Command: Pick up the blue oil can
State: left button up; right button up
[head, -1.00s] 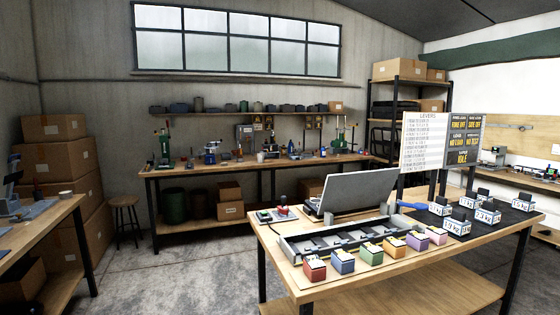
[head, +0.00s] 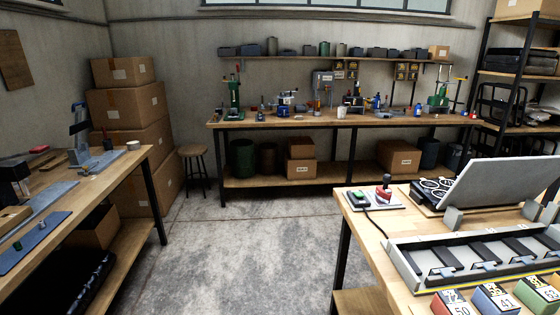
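Several small blue items stand on the back workbench (head: 300,120), too far off to tell which is the blue oil can. Neither of my grippers is in view.
A front table (head: 372,222) with a panel, a tray and numbered blocks fills the right. A left bench (head: 75,190) and stacked boxes (head: 128,115) line the left. Concrete floor between is clear.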

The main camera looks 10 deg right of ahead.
aim_at(418, 110)
jog(key=i, duration=4.95)
jog(key=z, duration=3.1)
jog(key=i, duration=5.9)
